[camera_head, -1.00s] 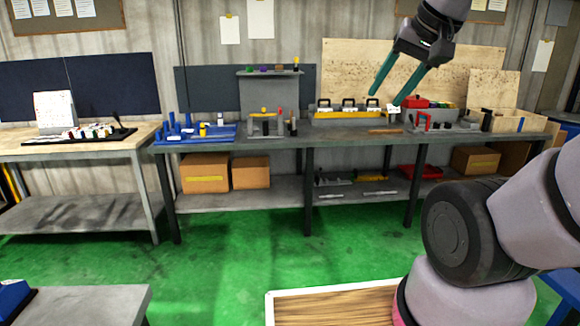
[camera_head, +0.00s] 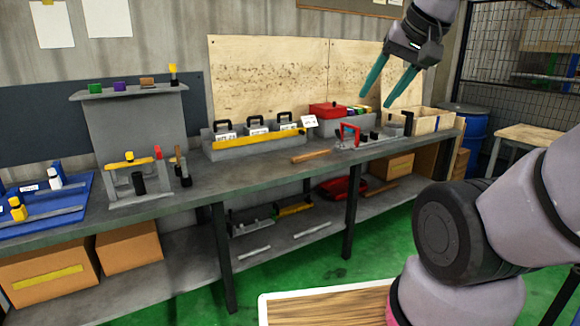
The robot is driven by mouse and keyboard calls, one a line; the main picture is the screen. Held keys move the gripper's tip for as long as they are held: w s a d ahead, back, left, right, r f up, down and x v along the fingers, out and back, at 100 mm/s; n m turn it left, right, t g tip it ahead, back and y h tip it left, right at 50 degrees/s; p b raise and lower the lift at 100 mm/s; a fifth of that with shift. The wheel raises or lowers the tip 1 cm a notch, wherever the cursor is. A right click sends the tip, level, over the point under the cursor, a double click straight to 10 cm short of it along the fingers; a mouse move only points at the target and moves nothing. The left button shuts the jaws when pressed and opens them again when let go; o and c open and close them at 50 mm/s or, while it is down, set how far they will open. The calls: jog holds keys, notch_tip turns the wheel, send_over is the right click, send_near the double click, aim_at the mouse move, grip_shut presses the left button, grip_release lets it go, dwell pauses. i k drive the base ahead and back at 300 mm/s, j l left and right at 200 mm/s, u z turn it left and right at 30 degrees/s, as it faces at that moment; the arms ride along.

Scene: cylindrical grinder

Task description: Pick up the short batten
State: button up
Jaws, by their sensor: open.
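A short wooden batten (camera_head: 313,157) lies flat on the grey workbench (camera_head: 270,176), near its front edge and left of a small fixture with a red handle. My gripper (camera_head: 377,97) is open and empty, its two teal fingers pointing down and left. In the picture it is above and to the right of the batten, over the back part of the bench. It looks well clear of the batten, but its exact distance is hard to tell.
The red-handled fixture (camera_head: 350,136) stands right of the batten. A grey tray with black-handled items (camera_head: 215,150) is behind it. A wooden crate (camera_head: 432,122) is at the bench's right end. Another wooden strip (camera_head: 380,192) lies on the lower shelf.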

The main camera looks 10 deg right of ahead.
aim_at(295, 160)
jog(key=i+j+z, duration=0.2)
jog(key=i, duration=0.95)
jog(key=i+j+z, duration=0.1)
jog(key=i, duration=0.55)
jog(key=i+j, duration=0.1)
jog(key=i, duration=0.6)
